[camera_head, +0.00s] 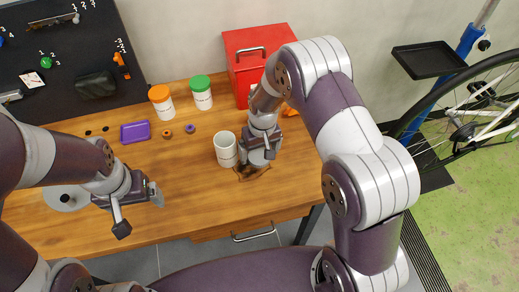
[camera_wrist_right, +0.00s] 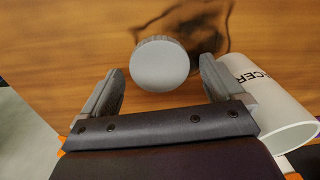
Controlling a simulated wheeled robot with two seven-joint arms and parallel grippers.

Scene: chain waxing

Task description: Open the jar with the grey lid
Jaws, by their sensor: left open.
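The round grey lid (camera_wrist_right: 160,64) of the jar shows in the right wrist view. It lies just beyond and between the two fingers of my right gripper (camera_wrist_right: 158,92), which is open. No clear contact between fingers and lid is visible. My left gripper (camera_head: 139,208) is open and empty above the table's front left part, well away from the jar.
The white cup (camera_head: 226,149) stands close to my right gripper; its lettering shows in the wrist view (camera_wrist_right: 268,98). Jars with orange (camera_head: 160,98) and green (camera_head: 201,91) lids, a purple tray (camera_head: 135,132) and a red toolbox (camera_head: 245,61) stand behind. The table's middle is clear.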

